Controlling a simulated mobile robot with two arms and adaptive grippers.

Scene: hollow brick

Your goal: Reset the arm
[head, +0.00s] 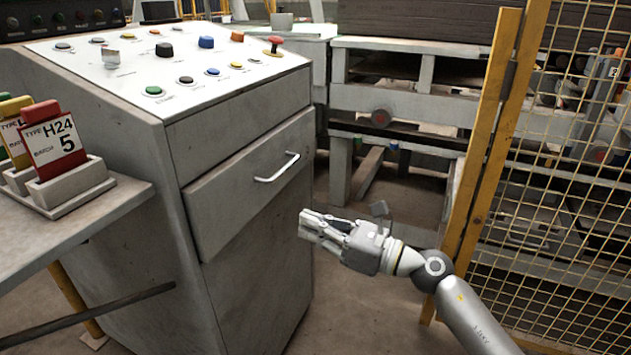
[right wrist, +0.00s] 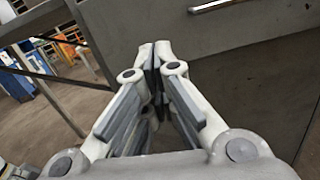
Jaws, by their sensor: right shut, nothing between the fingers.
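My right gripper (head: 303,224) is in front of the grey control cabinet (head: 240,265), near its right edge and below the drawer. Its arm comes in from the lower right. In the right wrist view, the right gripper's fingertips (right wrist: 154,52) are together with nothing between them. My left gripper is not in view.
A yellow mesh fence (head: 478,165) stands to the right, close to my right arm. A side table (head: 100,220) at the left holds tagged coloured blocks, including a red one (head: 55,145). Buttons cover the cabinet's sloped top. Bare floor (head: 375,290) lies around my gripper.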

